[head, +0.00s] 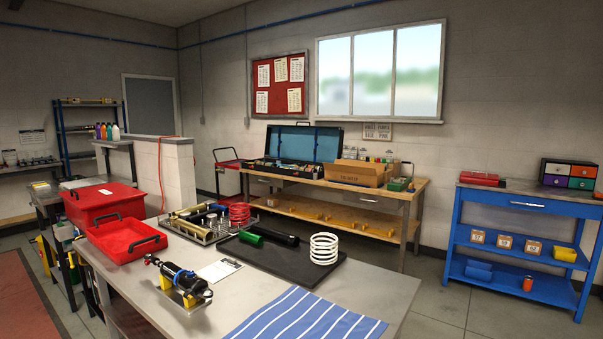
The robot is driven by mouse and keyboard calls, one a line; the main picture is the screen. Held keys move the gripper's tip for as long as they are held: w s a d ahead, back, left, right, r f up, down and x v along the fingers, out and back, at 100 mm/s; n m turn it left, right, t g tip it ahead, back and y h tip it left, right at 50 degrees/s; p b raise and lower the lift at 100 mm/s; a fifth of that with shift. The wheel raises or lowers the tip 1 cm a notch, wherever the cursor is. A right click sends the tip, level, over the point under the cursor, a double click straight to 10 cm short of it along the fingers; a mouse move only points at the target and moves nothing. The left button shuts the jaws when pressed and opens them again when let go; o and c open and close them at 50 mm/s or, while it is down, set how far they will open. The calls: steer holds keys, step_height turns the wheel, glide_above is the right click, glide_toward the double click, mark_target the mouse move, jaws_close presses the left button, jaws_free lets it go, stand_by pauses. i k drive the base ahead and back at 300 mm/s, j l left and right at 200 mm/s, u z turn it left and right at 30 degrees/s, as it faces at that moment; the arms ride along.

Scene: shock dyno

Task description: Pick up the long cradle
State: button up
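A black shock absorber (180,279) lies slanted on the front grey table. A yellow cradle-like holder (165,283) shows in part beneath it; the shock hides much of its shape. I cannot tell for sure whether this holder is the long cradle. On the blue bench's lower shelf at the right sits a small blue block-like piece (479,270), too small to identify. My gripper is not in view.
The grey table (385,293) also holds a red tray (126,241), a clipboard (219,270), a black mat (306,270) with a white spring (324,248), and a striped blue cloth (300,318). Floor is clear between this table and the blue bench (515,208).

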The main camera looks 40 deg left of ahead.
mark_target(293, 211)
steer(key=i+l, duration=0.15)
steer(key=i, duration=0.95)
steer(key=i+u, duration=0.1)
steer(key=i, duration=1.95)
steer(key=i+u, duration=0.25)
steer(key=i, duration=0.45)
steer(key=i+l+u, duration=0.3)
steer(key=i, duration=0.35)
steer(key=i+j+u, duration=0.15)
steer(key=u, duration=0.25)
steer(key=i+u, duration=0.55)
steer(key=u, duration=0.25)
steer(key=i+u, duration=0.25)
steer(key=u, duration=0.15)
steer(key=i+j+u, duration=0.15)
steer(key=i+u, duration=0.25)
steer(key=i, duration=0.25)
steer(key=i+l+u, duration=0.1)
steer(key=i+u, duration=0.25)
steer(key=i, duration=0.3)
steer(key=i+j+z, duration=0.45)
steer(key=i, duration=0.55)
steer(key=i+j+z, duration=0.45)
steer(key=i+j, duration=0.45)
steer(key=j, duration=0.15)
